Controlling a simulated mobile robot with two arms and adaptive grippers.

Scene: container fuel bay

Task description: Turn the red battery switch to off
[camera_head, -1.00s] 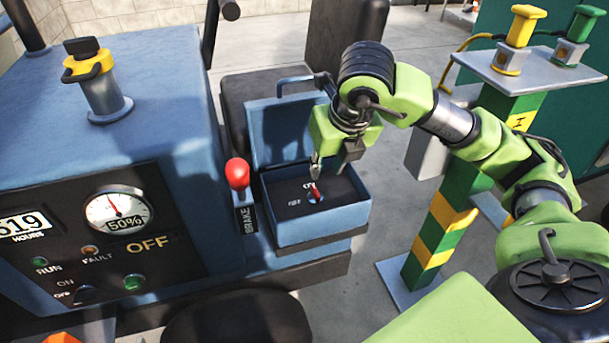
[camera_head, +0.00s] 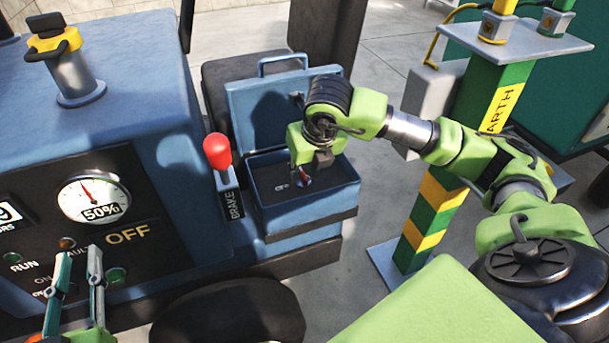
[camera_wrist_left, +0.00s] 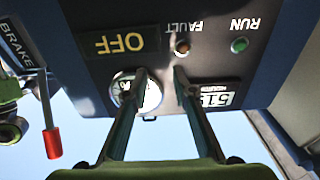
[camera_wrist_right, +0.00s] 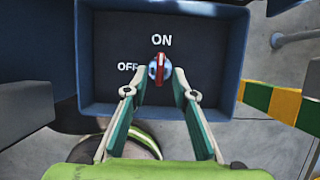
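The red battery switch (camera_wrist_right: 158,68) sits in the dark panel of an open blue box (camera_wrist_right: 84,60), with its red handle upright towards the ON label (camera_wrist_right: 162,40). The OFF label (camera_wrist_right: 127,67) is to its left. In the head view the switch (camera_head: 303,174) is partly hidden by my right gripper (camera_head: 308,170). My right gripper is open, its fingertips (camera_wrist_right: 158,80) on either side of the switch; I cannot tell whether they touch it. My left gripper (camera_head: 78,254) is open and empty in front of the gauge panel, also seen in the left wrist view (camera_wrist_left: 160,72).
The box's raised lid (camera_head: 270,110) stands behind the switch. A red-knobbed brake lever (camera_head: 217,152) is just left of the box. A green-yellow EARTH post (camera_head: 440,200) stands to the right. The gauge panel (camera_head: 150,205) shows OFF.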

